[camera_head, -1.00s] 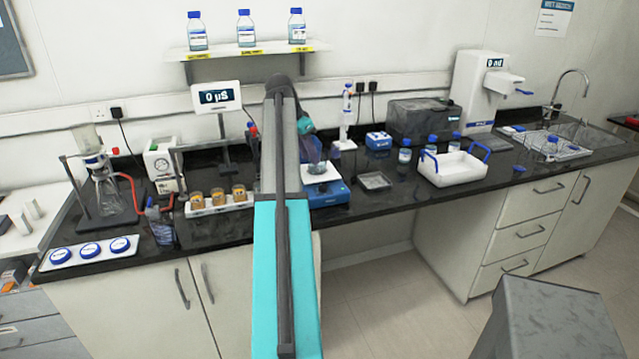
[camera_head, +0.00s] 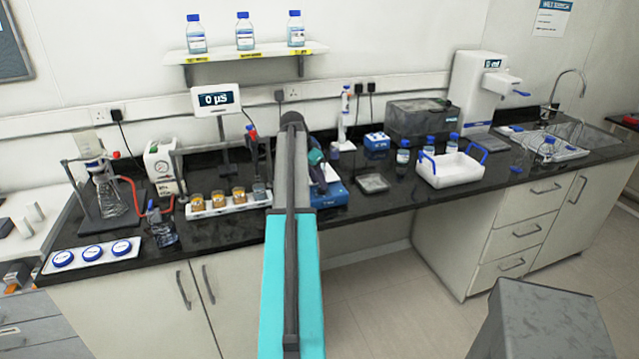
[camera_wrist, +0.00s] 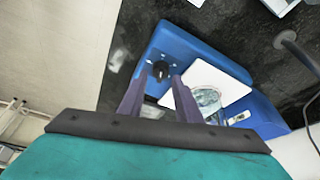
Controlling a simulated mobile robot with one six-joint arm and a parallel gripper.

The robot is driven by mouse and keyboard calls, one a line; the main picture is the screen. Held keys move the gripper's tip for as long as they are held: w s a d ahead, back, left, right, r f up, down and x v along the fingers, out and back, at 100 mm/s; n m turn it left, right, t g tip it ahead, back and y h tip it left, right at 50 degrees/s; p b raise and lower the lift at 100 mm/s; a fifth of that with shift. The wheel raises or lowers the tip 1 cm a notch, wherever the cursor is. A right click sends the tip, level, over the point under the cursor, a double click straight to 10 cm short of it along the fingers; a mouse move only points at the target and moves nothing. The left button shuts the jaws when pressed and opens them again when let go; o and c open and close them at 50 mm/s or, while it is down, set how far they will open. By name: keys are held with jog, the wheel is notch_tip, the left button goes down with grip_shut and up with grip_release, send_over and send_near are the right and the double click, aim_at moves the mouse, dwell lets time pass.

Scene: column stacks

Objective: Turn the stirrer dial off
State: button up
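The blue stirrer (camera_head: 331,196) stands on the black bench, partly hidden behind my arm in the head view. In the wrist view the blue stirrer body (camera_wrist: 190,45) carries a black dial (camera_wrist: 160,70) on its front. A white top plate (camera_wrist: 232,88) with a glass beaker (camera_wrist: 207,98) on it is to the right of the dial. My gripper (camera_wrist: 157,80) is open, its two fingers apart, with the dial showing just past and between the fingertips. I cannot tell whether the fingers touch the dial.
A rack with several amber jars (camera_head: 228,203) stands left of my arm. A small grey tray (camera_head: 373,182), a blue-lidded bottle (camera_head: 403,155) and a white carrier (camera_head: 452,166) with blue handles are to the right. A black cable head (camera_wrist: 288,38) lies near the stirrer.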

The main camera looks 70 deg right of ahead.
jog(key=shift+x, duration=1.35)
jog(key=c, duration=0.7)
jog(key=shift+c, duration=0.2)
